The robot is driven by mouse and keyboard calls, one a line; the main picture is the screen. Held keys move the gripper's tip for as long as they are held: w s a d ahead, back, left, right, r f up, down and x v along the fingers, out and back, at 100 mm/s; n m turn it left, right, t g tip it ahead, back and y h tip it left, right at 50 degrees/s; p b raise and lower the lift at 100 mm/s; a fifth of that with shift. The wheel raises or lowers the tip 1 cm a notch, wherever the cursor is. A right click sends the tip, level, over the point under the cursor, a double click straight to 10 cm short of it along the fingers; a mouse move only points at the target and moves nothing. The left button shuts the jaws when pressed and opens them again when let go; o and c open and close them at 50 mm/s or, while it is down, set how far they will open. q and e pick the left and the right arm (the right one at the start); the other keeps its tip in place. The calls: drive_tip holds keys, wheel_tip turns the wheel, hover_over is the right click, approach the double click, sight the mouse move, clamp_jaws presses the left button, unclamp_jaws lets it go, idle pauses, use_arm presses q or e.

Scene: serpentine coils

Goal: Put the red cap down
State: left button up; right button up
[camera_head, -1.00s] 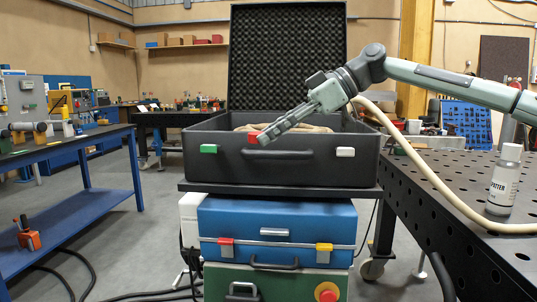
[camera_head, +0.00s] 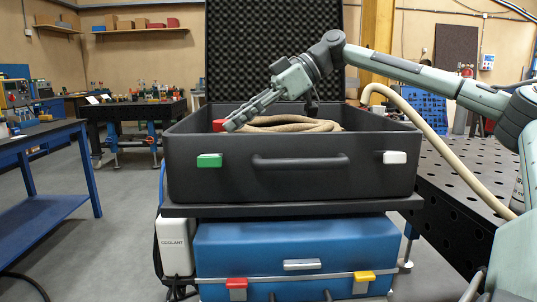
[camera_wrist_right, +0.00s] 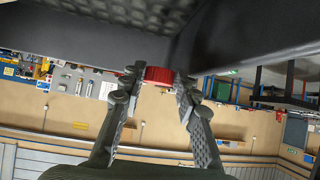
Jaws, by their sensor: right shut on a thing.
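The red cap (camera_head: 218,125) shows at the tips of my right gripper (camera_head: 230,124), over the left part of the open black case (camera_head: 330,183). The fingers partly hide it in the head view. In the right wrist view the red cap (camera_wrist_right: 159,75) sits between the two fingertips of my right gripper (camera_wrist_right: 156,88), which is shut on it. Whether the cap touches anything in the case cannot be told. A beige hose (camera_head: 290,122) lies coiled in the case and runs out over its right side. My left gripper is not in view.
The case's foam-lined lid (camera_head: 270,50) stands open behind. Green (camera_head: 209,160) and white (camera_head: 395,157) latches are on its front. A blue box (camera_head: 285,250) is below. A perforated dark table (camera_head: 460,190) is at right and a blue bench (camera_head: 45,200) at left.

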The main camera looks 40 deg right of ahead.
drive_tip(key=d+f, duration=0.1)
drive_tip(key=s+d+f, duration=0.1)
drive_tip(key=d, duration=0.1)
drive_tip(key=s+d+f, duration=0.1)
drive_tip(key=shift+d, duration=0.2)
drive_tip(key=shift+s+d+f, duration=0.25)
drive_tip(key=shift+d+f, duration=0.1)
wheel_tip(320, 180, down, 3)
drive_tip(key=shift+f, duration=0.45)
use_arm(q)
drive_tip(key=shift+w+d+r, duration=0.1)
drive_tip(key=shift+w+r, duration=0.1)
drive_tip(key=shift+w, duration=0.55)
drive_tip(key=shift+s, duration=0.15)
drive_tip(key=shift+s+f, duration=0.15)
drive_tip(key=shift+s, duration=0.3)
use_arm(e)
drive_tip(key=shift+f, duration=0.55)
